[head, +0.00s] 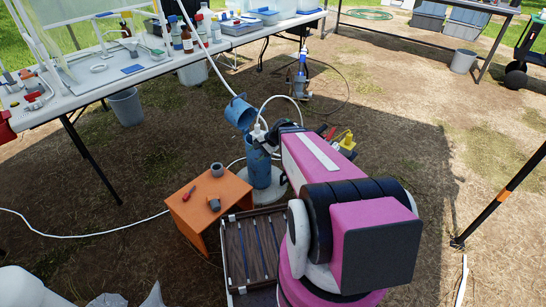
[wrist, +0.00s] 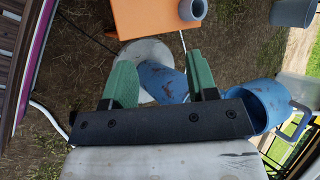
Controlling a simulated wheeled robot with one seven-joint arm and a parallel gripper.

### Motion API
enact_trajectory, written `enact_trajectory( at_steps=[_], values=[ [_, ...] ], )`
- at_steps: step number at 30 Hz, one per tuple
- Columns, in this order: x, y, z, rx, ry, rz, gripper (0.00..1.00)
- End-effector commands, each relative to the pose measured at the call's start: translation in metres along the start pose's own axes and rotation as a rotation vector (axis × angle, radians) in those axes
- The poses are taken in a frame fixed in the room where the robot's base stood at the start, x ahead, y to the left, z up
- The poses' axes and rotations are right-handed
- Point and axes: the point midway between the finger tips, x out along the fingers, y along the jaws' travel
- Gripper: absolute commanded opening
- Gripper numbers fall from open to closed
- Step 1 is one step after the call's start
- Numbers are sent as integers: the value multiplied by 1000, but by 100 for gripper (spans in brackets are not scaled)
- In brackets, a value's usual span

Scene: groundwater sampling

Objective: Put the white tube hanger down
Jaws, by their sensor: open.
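The white tube hanger (head: 258,132) shows in the head view as a small white piece near the top of the blue well pipe (head: 258,168), with a white tube looping up from it. My gripper (head: 267,142) is close beside it, partly hidden by my arm; I cannot tell whether they touch. In the wrist view, the green fingers of my gripper (wrist: 163,75) are spread wide with nothing held between them. The blue pipe (wrist: 160,82) lies beyond the gap between them. I cannot make out the hanger in the wrist view.
An orange stool (head: 228,190) with grey fittings and a red-handled tool stands left. A slatted crate (head: 252,250) is in front. A long table (head: 150,62) stands behind.

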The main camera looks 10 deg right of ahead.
Motion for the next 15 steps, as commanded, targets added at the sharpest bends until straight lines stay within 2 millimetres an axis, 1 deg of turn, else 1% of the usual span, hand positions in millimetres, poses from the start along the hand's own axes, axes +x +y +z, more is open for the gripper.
enact_trajectory(
  at_steps=[1,3,6,9,12,15],
  values=[
    [-10,8,19,-100,17,84,53],
    [-22,19,32,-235,40,207,53],
    [-42,34,48,-412,63,376,53],
    [-62,45,57,-553,79,520,53],
    [-77,52,62,-649,87,625,53],
    [-86,55,63,-702,92,687,53]
  ],
)
